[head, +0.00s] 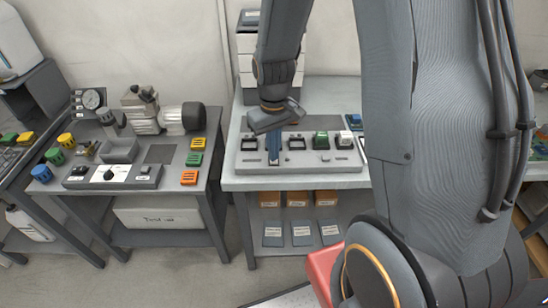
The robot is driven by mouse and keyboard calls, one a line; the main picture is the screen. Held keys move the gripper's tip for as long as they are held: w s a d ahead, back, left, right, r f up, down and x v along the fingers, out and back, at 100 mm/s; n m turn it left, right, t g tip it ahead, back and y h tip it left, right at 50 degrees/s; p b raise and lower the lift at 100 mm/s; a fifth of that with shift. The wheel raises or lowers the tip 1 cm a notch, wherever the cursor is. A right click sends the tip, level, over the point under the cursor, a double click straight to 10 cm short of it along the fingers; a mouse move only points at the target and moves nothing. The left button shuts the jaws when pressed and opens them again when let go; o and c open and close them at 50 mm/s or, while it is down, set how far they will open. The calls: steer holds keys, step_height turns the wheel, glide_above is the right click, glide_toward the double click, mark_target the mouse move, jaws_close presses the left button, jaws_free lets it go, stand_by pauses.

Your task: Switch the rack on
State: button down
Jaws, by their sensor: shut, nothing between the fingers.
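The rack (345,163) appears to be the long grey panel lying on the middle table. Along it are two black-framed slots, one on each side of my gripper, then a green module (320,140) and a dark module with a white top (344,139) to the right. My gripper (273,161) points down over the left half of the panel, with its fingers shut and empty. Its tips are at or just above the panel face; I cannot tell whether they touch. My gripper hides the part of the panel behind it, and no switch can be made out clearly.
The left table (200,222) holds a grey control box (110,183) with a black knob, a pump-like machine, a gauge and coloured blocks. White drawers (246,60) stand behind the rack. Boxes lie on the shelf below. My arm covers much of the right side.

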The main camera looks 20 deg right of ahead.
mark_target(275, 165)
steer(key=shift+f, duration=0.5)
steer(key=shift+r, duration=0.1)
step_height(275, 165, up, 7)
steer(key=p, duration=0.5)
stand_by(0.6)
steer(key=shift+s, duration=0.1)
steer(key=s+m+t+b, duration=0.1)
steer(key=s+m+b, duration=0.1)
steer(key=s+b, duration=0.6)
steer(key=shift+s, duration=0.65)
